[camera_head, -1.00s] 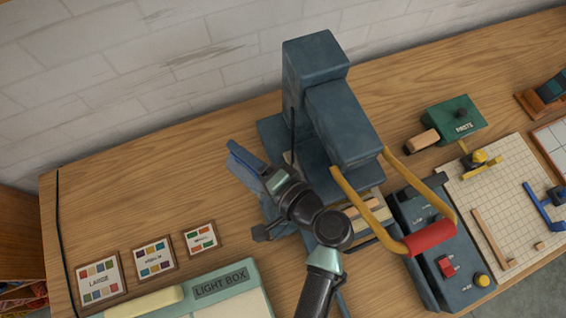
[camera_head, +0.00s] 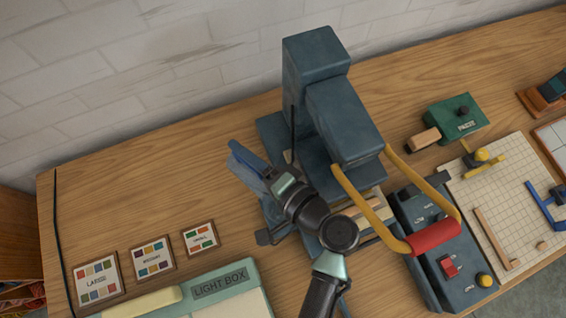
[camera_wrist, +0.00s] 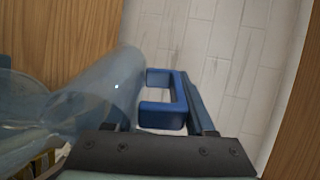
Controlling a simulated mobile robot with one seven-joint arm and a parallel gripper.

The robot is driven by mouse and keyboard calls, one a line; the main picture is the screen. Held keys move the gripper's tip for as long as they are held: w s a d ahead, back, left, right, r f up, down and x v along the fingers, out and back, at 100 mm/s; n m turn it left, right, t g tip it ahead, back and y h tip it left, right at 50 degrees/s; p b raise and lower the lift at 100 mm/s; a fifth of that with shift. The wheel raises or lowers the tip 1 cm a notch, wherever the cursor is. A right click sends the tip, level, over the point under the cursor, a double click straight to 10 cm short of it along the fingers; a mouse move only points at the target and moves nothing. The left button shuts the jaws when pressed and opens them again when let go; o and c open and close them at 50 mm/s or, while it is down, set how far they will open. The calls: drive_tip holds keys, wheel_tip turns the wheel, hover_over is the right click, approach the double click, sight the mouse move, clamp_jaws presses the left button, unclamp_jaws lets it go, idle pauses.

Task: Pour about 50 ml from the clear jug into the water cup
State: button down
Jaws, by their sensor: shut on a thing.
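The clear jug (camera_wrist: 95,95) is see-through and bluish, with a blue handle (camera_wrist: 165,100). It fills the left and middle of the wrist view and looks tilted. In the head view its blue part (camera_head: 247,154) shows beyond my wrist, left of the large blue machine. My gripper (camera_head: 268,174) is shut on the jug at its handle and holds it over the bench. Another clear curved shape (camera_wrist: 22,105) shows at the left edge of the wrist view; I cannot tell whether it is the water cup or part of the jug. The water level is not readable.
A tall blue machine (camera_head: 322,85) with a yellow-armed, red-gripped handle (camera_head: 432,237) stands close right of my arm. A light box (camera_head: 222,283) and three colour cards (camera_head: 152,260) lie at the front left. The wooden bench (camera_head: 140,190) is clear at left.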

drive_tip(key=p, duration=0.2)
drive_tip(key=w+a+g+h+p, duration=0.1)
drive_tip(key=p, duration=0.1)
drive_tip(key=shift+w+a+r+g, duration=0.1)
drive_tip(key=shift+w+a+g, duration=0.1)
drive_tip(key=shift+w+g, duration=0.1)
drive_tip(key=f+p, duration=0.1)
drive_tip(key=f+g+h+p, duration=0.1)
drive_tip(key=shift+w+a+f+p, duration=0.15)
drive_tip(key=shift+w+a+p, duration=0.05)
drive_tip(key=shift+p, duration=0.2)
drive_tip(key=shift+f, duration=0.35)
drive_tip(key=shift+w+a+f+g+h+p, duration=0.2)
drive_tip(key=shift+g+h+p, duration=0.4)
drive_tip(key=shift+p, duration=0.6)
drive_tip(key=shift+f+h, duration=0.25)
drive_tip(key=shift+h, duration=0.05)
drive_tip(key=shift+r+p, duration=0.15)
drive_tip(key=shift+p, duration=0.5)
